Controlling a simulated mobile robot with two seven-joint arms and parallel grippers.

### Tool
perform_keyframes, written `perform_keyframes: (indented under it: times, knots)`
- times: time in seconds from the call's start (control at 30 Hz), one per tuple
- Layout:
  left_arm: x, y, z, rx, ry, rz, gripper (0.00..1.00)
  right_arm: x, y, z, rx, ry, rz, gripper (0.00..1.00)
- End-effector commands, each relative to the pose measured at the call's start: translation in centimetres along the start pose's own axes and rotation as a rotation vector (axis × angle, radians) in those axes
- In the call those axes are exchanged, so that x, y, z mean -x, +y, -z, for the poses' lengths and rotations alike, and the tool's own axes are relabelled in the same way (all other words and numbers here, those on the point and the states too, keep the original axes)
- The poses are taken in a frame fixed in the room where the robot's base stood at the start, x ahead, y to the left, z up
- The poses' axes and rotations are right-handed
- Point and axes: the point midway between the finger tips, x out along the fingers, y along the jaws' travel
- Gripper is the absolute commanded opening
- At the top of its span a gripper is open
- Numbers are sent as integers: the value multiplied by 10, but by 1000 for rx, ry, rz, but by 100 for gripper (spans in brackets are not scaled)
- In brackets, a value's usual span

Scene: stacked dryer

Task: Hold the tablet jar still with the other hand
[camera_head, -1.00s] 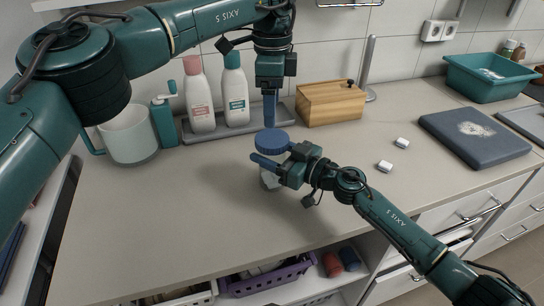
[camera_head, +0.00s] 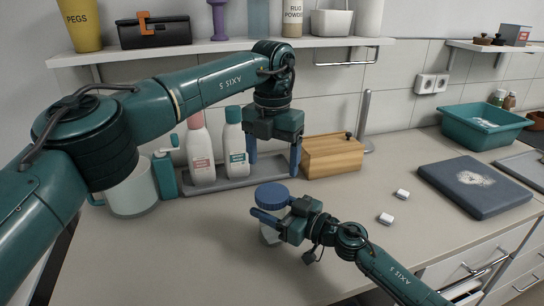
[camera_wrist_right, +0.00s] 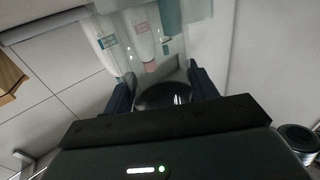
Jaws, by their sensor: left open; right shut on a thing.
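The tablet jar stands on the counter; its clear body (camera_head: 269,236) is partly hidden and its blue lid (camera_head: 272,195) is on top. My right gripper (camera_head: 272,219) is shut on the jar just below the lid. In the right wrist view its two fingers (camera_wrist_right: 162,92) lie either side of a dark round part, probably the lid. My left gripper (camera_head: 273,168) is open and empty above and behind the lid, fingers pointing down, clear of the jar.
A shelf (camera_head: 220,48) hangs above. The front left counter is clear.

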Motion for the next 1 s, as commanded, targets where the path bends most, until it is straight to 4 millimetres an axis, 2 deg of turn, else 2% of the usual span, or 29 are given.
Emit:
perform_keyframes:
  times: [0.1,1.0]
  knots:
    - [0,0,0,-263,0,0,76,0,0,-1,0,-1,0,0]
    - [0,1,0,-2266,-1,0,76,0,0,-1,0,-1,0,0]
